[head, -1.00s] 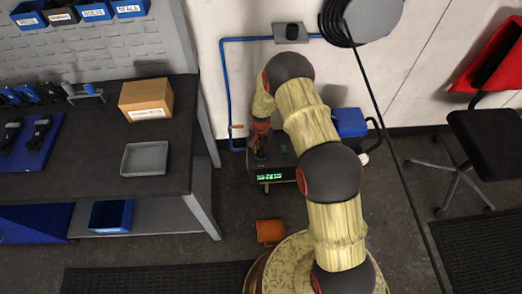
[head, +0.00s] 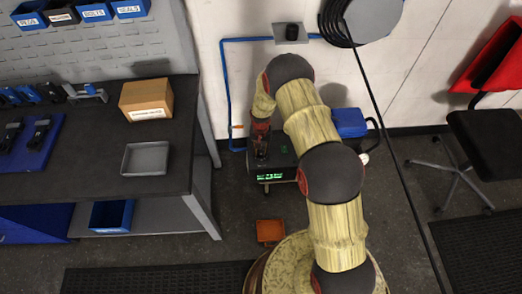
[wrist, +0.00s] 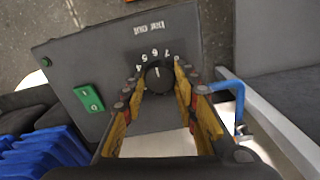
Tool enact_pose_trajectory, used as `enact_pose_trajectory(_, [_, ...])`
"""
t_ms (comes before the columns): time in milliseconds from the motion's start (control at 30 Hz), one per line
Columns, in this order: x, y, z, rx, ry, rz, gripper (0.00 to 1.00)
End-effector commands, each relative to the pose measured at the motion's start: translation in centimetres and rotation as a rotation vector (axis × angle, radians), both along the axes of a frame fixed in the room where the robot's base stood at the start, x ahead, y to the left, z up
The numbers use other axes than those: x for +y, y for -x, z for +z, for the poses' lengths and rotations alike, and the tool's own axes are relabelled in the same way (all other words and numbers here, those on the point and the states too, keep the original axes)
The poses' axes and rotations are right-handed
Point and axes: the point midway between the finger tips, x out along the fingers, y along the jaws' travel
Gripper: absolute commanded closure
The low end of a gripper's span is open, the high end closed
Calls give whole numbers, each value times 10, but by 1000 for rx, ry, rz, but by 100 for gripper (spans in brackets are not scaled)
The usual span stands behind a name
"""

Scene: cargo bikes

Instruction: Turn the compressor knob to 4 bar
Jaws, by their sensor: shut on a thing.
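The compressor is a dark box (head: 284,160) on the floor by the wall, with a green lit display (head: 270,177) too small to read. In the wrist view its grey panel (wrist: 85,55) shows "bar out", a scale with 4, 5, 6 and 7, and a round black knob (wrist: 158,78). The knob's light mark points up in the picture, near 5 and 6; I cannot read it exactly. My gripper (wrist: 158,82) is shut on the knob, one finger on each side. In the head view my gripper (head: 261,145) is over the compressor's left part; the knob is hidden there.
A green rocker switch (wrist: 89,98) is on the panel, left of the knob. The workbench (head: 95,180) stands close on the left, with a grey tray (head: 145,158) and a cardboard box (head: 146,99). An orange bin (head: 270,231) is on the floor in front.

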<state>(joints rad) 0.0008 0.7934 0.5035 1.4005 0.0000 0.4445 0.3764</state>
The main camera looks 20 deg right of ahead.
Motion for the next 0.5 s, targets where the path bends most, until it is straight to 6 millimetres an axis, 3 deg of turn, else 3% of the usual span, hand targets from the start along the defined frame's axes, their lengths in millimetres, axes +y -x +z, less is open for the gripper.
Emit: enact_pose_trajectory(500, [1,-1,1,-1,0,492,96])
